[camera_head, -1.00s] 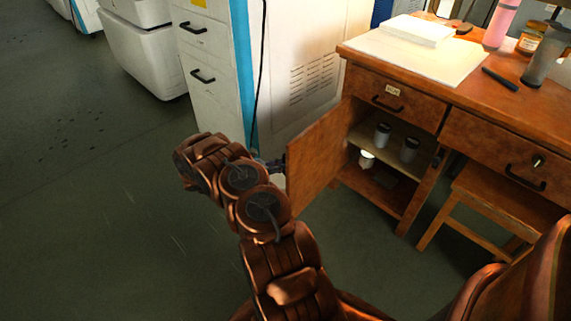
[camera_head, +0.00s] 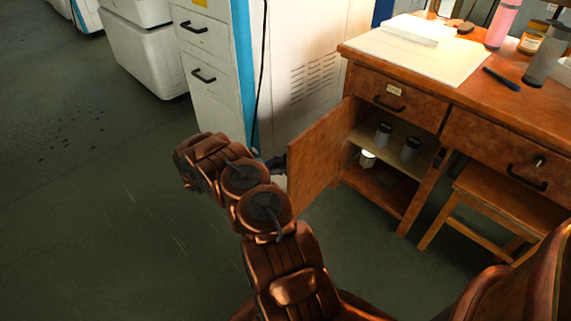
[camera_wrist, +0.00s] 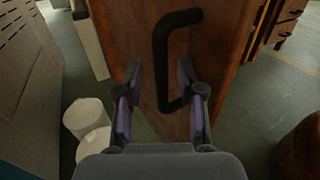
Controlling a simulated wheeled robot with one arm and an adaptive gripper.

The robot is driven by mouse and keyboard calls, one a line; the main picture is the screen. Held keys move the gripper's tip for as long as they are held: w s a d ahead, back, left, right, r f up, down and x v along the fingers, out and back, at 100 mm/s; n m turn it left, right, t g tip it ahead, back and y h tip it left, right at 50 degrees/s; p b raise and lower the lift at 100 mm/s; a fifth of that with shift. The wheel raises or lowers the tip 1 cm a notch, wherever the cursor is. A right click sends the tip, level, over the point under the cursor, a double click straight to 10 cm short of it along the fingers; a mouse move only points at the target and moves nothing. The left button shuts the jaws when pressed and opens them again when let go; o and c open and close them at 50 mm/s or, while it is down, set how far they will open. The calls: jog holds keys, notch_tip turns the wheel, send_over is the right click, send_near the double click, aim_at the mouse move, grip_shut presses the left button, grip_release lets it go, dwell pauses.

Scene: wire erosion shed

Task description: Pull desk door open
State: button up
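The wooden desk (camera_head: 474,110) stands at the right in the head view. Its cabinet door (camera_head: 318,152) stands swung well out from the front, showing shelves inside. In the wrist view the door (camera_wrist: 223,50) fills the upper middle, with its black bar handle (camera_wrist: 161,60) on it. My gripper (camera_wrist: 162,85) is open, with one finger on each side of the handle's lower part. I cannot tell whether either finger touches it. In the head view my gripper (camera_head: 276,163) is mostly hidden behind my arm, near the door's free edge.
Jars (camera_head: 383,134) stand on the cabinet shelf. A wooden stool (camera_head: 510,205) is under the desk. A white drawer cabinet (camera_head: 212,95) stands behind the door. White round containers (camera_wrist: 85,118) are on the floor left of the gripper. Floor at the left is clear.

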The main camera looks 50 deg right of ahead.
jog(key=v, duration=1.1)
jog(key=shift+w+a, duration=0.2)
jog(key=shift+a, duration=0.1)
jog(key=s+a+r+m+y+p, duration=0.2)
jog(key=s+a+r+p, duration=0.15)
jog(key=r, duration=0.75)
jog(key=s+a+r+m+t+y+p, duration=0.15)
jog(key=r+p, duration=0.35)
jog(key=r, duration=0.6)
jog(key=s+a+r+m+g+y+p, duration=0.1)
jog(key=s+a+r+m+y+p, duration=0.25)
jog(key=r, duration=0.75)
jog(key=s+a+r+m+t+y+p, duration=0.2)
jog(key=s+a+r+t+y+p, duration=0.1)
jog(key=s+a+r+p, duration=0.6)
jog(key=s+a+r+m+t+y+p, duration=0.1)
jog(key=s+a+r+t+y+p, duration=0.3)
jog(key=s+a+r+p, duration=0.6)
jog(key=s+a+r+t, duration=0.1)
jog(key=s+a+r, duration=0.1)
jog(key=a+r, duration=0.2)
jog(key=shift+a+r+m+y, duration=0.2)
jog(key=shift+a+m+y, duration=0.15)
jog(key=shift+a, duration=1.4)
jog(key=shift+s+d, duration=0.1)
jog(key=shift+d, duration=0.05)
